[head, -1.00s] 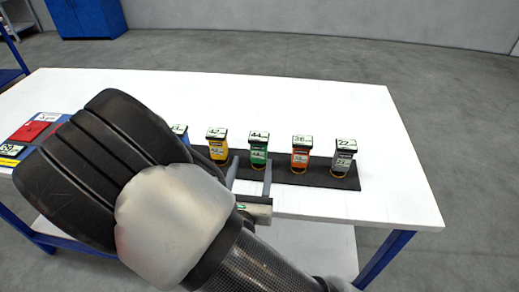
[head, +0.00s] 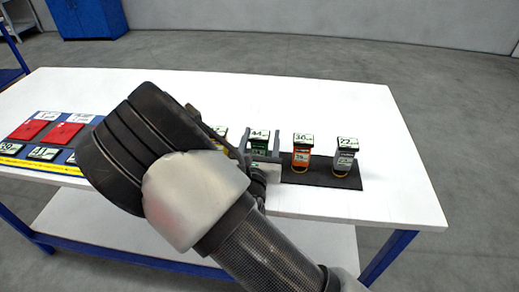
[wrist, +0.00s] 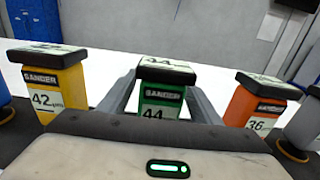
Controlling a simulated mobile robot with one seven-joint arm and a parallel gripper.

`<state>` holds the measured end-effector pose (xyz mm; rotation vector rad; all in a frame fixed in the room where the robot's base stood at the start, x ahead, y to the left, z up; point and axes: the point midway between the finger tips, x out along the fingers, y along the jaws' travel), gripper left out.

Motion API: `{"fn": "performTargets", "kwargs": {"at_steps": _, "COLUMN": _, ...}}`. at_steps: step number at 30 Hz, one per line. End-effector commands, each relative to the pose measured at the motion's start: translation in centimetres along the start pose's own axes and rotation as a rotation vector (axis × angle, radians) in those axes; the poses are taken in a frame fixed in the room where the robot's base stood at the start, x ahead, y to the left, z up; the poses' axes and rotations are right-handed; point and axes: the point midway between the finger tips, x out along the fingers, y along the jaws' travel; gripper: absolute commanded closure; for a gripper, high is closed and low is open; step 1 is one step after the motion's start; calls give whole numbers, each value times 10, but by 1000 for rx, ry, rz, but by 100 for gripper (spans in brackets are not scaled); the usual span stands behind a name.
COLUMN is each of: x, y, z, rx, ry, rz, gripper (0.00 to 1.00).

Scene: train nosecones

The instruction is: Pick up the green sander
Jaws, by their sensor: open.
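The green sander (head: 259,145), marked 44 on its dark-rimmed top, stands upright in the row on the dark mat (head: 322,178). In the wrist view the green sander (wrist: 160,98) is in the middle, with one finger on either side of it. My gripper (head: 262,146) is open around the green sander. I cannot tell whether the fingers touch it. The lower part of the sander is hidden by my gripper body.
The yellow sander (wrist: 62,88) stands to the left and the orange sander (head: 301,155) to the right, both close by. A grey sander (head: 345,158) is at the far right end. Red blocks (head: 66,136) lie on a blue board at left. The white table (head: 385,150) is clear behind.

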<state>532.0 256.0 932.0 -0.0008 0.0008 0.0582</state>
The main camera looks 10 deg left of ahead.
Motion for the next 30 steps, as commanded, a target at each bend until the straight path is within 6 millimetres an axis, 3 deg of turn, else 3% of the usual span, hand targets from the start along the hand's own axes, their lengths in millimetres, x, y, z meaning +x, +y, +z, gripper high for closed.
{"fn": "performTargets", "kwargs": {"at_steps": 4, "x": 0, "y": 0, "z": 0, "rx": 0, "ry": 0, "rz": 0, "gripper": 42}}
{"fn": "performTargets", "kwargs": {"at_steps": 14, "x": 0, "y": 0, "z": 1, "rx": 1, "ry": -2, "rz": 0, "gripper": 95}}
{"fn": "performTargets", "kwargs": {"at_steps": 22, "x": 0, "y": 0, "z": 7, "rx": 2, "ry": -2, "rz": -1, "gripper": 95}}
{"fn": "performTargets", "kwargs": {"at_steps": 30, "x": 0, "y": 0, "z": 58, "rx": 7, "ry": -5, "rz": -2, "gripper": 95}}
